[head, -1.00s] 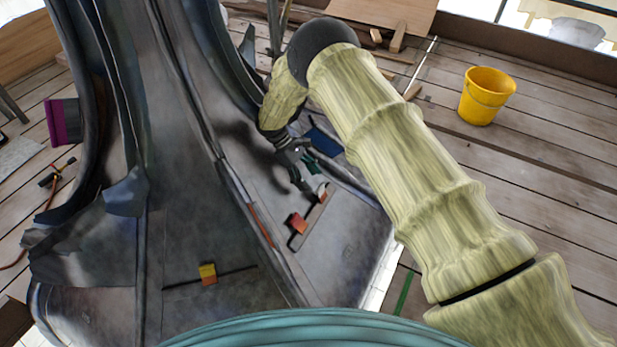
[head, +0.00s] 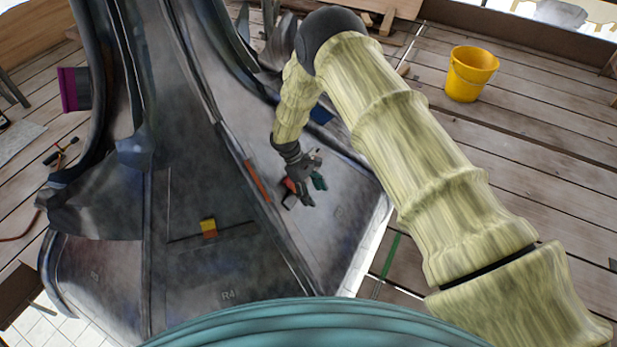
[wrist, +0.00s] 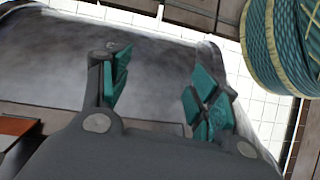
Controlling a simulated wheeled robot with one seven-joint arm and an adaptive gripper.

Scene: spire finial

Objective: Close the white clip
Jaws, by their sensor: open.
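My gripper (head: 312,191) is over the right-hand grey panel (head: 345,215) in the head view, its fingers pointing down the panel. In the wrist view my gripper (wrist: 162,88) is open, with teal pads apart and nothing between them. A red block (head: 290,185) shows beside the gripper in the head view, partly covered by it. I cannot make out the white clip for certain; the gripper hides part of the panel where a small white and red piece showed before. An orange-red piece (wrist: 15,125) shows at the left edge of the wrist view.
A yellow and red clip (head: 208,228) sits on a dark bar on the middle panel. A red-orange strip (head: 257,181) lies along the seam. A yellow bucket (head: 470,74) stands on the plank floor, right. Tall dark ribs rise at the left.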

